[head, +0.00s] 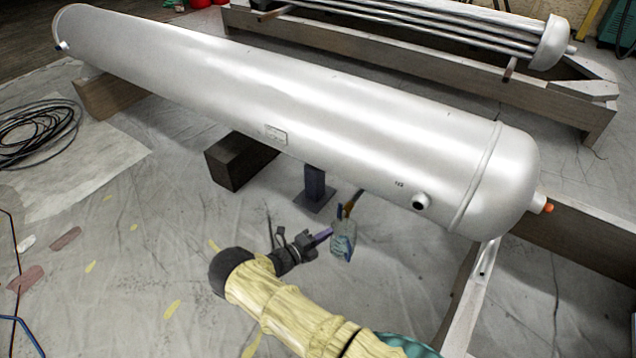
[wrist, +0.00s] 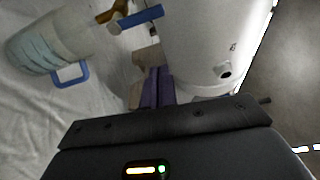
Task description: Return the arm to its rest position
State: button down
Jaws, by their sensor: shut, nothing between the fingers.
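My arm (head: 290,310), sleeved in pale yellow, reaches in from the bottom of the head view. It ends in my dark gripper (head: 326,234), whose purple fingers are shut with nothing between them. The gripper is over the floor in front of the large silver tank (head: 300,95). Its fingertips appear close to a translucent container (head: 343,243); I cannot tell whether they touch. In the wrist view the shut purple fingers (wrist: 155,82) show beyond the dark gripper body, with the container (wrist: 42,48) and its blue handle to the left.
The tank rests on wooden blocks (head: 240,162) and a metal post (head: 315,186). A wooden frame with metal tubes (head: 430,30) stands behind. Black cable coils (head: 38,133) lie at left. Coloured flat pieces (head: 66,238) lie on the sheeted floor, which is mostly open at lower left.

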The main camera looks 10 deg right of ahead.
jog(key=shift+d+r, duration=0.1)
jog(key=s+d+r+m+g+y+p, duration=0.1)
jog(key=s+d+r+m+g+y, duration=0.2)
jog(key=s+r+m+g, duration=0.5)
jog(key=s+d+r+m+g+y+p, duration=0.15)
jog(key=d+r+m+y, duration=0.35)
jog(key=m, duration=0.6)
jog(key=s+a+r+m+t+y+p, duration=0.15)
jog(key=s+r+m+y, duration=0.25)
jog(key=s+r+m, duration=0.55)
jog(key=s+a+r+m+t+y+p, duration=0.1)
jog(key=s+r+m+t+y+p, duration=0.3)
jog(key=r+m, duration=0.95)
notch_tip(320, 180, up, 38)
jog(key=s+g+p, duration=0.1)
jog(key=g+p, duration=0.1)
jog(key=p, duration=3.4)
jog(key=shift+a+n+h, duration=0.25)
jog(key=shift+n+h, duration=0.15)
jog(key=shift+s, duration=0.1)
